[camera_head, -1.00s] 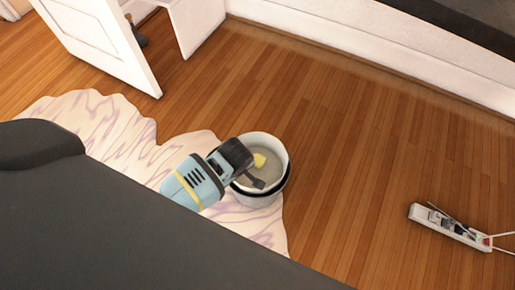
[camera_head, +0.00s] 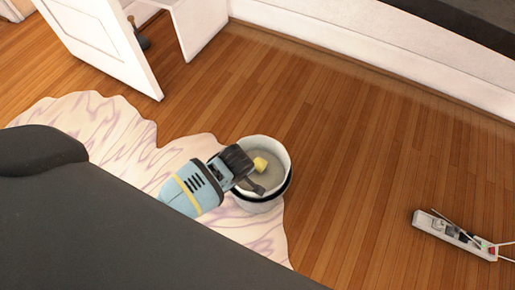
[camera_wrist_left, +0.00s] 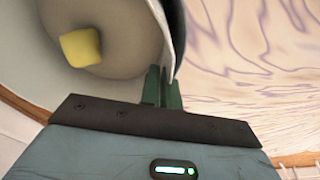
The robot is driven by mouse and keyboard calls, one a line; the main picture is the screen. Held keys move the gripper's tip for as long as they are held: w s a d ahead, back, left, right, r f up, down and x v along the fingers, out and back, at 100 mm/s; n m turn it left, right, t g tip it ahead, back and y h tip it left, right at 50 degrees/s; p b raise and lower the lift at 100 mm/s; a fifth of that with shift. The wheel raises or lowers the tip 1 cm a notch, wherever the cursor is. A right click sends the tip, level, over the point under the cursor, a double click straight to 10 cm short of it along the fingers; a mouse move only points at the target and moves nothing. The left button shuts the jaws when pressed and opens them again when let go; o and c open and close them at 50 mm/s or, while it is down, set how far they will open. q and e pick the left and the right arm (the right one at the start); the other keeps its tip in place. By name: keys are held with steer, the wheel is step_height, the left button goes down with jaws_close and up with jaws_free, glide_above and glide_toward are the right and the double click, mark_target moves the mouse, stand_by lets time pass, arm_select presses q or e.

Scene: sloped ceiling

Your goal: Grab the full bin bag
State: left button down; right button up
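A white round bin (camera_head: 262,203) with a dark band stands on the floor, with the grey inside of a bag (camera_head: 278,166) showing in it. A yellow block (camera_head: 261,164) lies inside; it also shows in the left wrist view (camera_wrist_left: 81,47). My left gripper (camera_head: 255,188) reaches in from the left over the near rim. In the left wrist view its green fingers (camera_wrist_left: 163,88) are close together at the bag's edge, one on each side. I cannot tell whether the bin wall is also between them. My right gripper is not in view.
A pale, purple-streaked rug (camera_head: 90,130) lies under and left of the bin. A white open door or panel (camera_head: 105,45) stands at the upper left. A power strip (camera_head: 455,234) with cables lies at right. Wooden floor between is clear.

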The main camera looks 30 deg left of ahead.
arm_select(q)
steer(key=shift+s+a+f, duration=0.1)
steer(key=shift+s+f, duration=0.05)
steer(key=shift+s, duration=0.05)
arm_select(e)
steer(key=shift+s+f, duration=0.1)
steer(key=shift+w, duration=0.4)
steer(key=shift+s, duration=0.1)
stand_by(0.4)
